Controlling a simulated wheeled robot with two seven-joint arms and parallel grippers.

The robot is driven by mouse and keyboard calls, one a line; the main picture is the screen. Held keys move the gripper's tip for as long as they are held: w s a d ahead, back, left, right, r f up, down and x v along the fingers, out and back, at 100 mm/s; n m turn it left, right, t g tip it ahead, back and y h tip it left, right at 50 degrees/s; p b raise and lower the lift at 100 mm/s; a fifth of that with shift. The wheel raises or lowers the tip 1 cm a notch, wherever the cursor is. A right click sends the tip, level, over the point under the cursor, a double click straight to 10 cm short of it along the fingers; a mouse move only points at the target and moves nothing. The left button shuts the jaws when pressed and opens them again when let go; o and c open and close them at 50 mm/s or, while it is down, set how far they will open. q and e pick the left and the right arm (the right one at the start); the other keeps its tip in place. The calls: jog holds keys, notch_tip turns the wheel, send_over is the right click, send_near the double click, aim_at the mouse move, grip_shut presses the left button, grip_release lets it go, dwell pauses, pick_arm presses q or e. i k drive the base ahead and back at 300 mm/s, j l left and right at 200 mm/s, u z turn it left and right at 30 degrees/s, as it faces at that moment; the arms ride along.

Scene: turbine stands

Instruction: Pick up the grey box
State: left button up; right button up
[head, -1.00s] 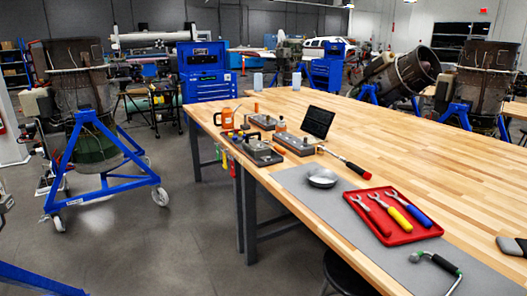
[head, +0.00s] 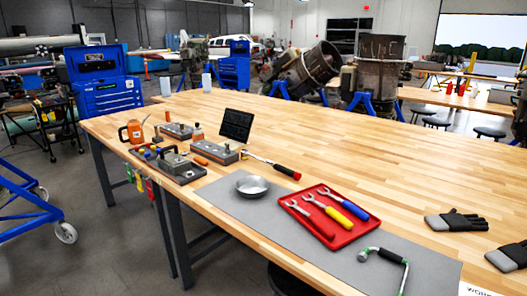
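Several grey box-like blocks sit on the wooden workbench (head: 330,130) near its left end. The nearest one (head: 183,172) has a dark base and fittings on top. A flatter grey block (head: 213,154) lies to its right, and another (head: 175,132) stands behind. I cannot tell which of them is the grey box. Neither of my grippers shows in the head view, so no gripper is seen near the blocks.
An orange mug-like container (head: 132,132), a small bottle (head: 197,132) and a dark tablet (head: 236,124) crowd the blocks. A metal bowl (head: 252,186), red wrench tray (head: 319,229) and gloves (head: 456,221) lie nearer. The bench's middle is clear. A blue wheeled stand (head: 30,205) is at left.

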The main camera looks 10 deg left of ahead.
aim_at(167, 162)
jog(key=i+j+z, duration=0.1)
jog(key=j, duration=0.25)
jog(key=i+j, duration=0.2)
jog(key=j, duration=0.15)
jog(key=i+j+z, duration=0.15)
jog(key=j, duration=0.2)
jog(key=i+j+z, duration=0.1)
jog(key=j, duration=0.25)
jog(key=i+j+z, duration=0.1)
jog(key=j, duration=0.3)
jog(key=i+j, duration=0.2)
jog(key=j, duration=0.2)
jog(key=l+z, duration=0.05)
